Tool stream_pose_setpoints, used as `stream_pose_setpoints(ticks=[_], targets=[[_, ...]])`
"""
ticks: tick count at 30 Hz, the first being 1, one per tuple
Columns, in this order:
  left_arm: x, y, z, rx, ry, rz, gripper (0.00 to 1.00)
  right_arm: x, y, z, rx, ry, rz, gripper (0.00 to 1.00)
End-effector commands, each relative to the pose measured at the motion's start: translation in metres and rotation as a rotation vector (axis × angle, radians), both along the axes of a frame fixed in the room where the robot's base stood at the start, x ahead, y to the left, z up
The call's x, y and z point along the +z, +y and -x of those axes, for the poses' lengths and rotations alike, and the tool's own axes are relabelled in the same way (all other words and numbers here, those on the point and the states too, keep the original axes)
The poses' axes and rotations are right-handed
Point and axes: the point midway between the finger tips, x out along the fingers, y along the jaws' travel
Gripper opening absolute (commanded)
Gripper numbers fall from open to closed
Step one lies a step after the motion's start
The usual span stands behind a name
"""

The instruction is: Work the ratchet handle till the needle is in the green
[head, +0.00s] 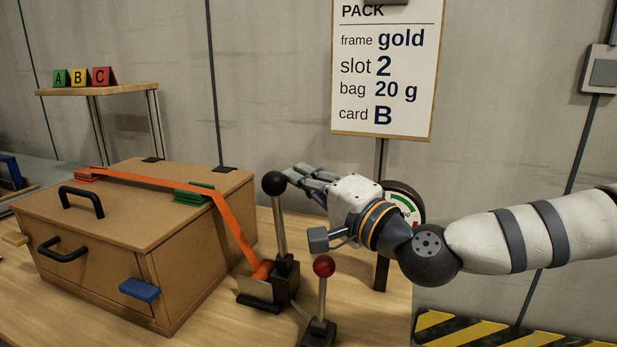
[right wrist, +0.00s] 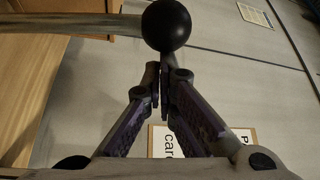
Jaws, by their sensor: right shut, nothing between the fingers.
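The ratchet handle (head: 280,228) is a grey lever with a black ball knob (head: 274,183). It stands nearly upright on a dark ratchet block (head: 286,281) with an orange strap (head: 232,232) running into it. My right gripper (head: 293,174) is shut and empty, with its fingertips close by the knob on its right. In the right wrist view the black knob (right wrist: 166,25) shows just beyond the closed fingertips (right wrist: 160,78); I cannot tell whether they touch. The round gauge (head: 402,198) is partly hidden behind my right gripper; its green arc shows but the needle does not. My left gripper is not in view.
A shorter lever with a red knob (head: 323,266) stands in front of the ratchet. The strap crosses a brown crate (head: 110,215) with black handles at left. A sign (head: 383,70) stands behind my right arm. A shelf with lettered cards (head: 80,77) is at the back left.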

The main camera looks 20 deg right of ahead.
Motion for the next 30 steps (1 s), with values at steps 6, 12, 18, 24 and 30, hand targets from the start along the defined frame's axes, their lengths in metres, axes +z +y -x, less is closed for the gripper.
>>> stream_pose_setpoints(ticks=[6,12,18,24,30], targets=[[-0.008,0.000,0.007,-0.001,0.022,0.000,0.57,-0.008,0.021,0.028,0.007,-0.163,0.116,0.00],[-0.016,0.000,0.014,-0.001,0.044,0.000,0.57,-0.016,0.036,0.051,0.006,-0.303,0.210,0.00],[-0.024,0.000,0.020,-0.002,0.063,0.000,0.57,-0.025,0.047,0.067,0.005,-0.417,0.287,0.00],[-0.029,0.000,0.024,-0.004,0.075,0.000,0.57,-0.031,0.054,0.078,0.004,-0.497,0.339,0.00],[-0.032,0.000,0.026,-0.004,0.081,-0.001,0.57,-0.034,0.057,0.084,0.003,-0.538,0.367,0.00]])
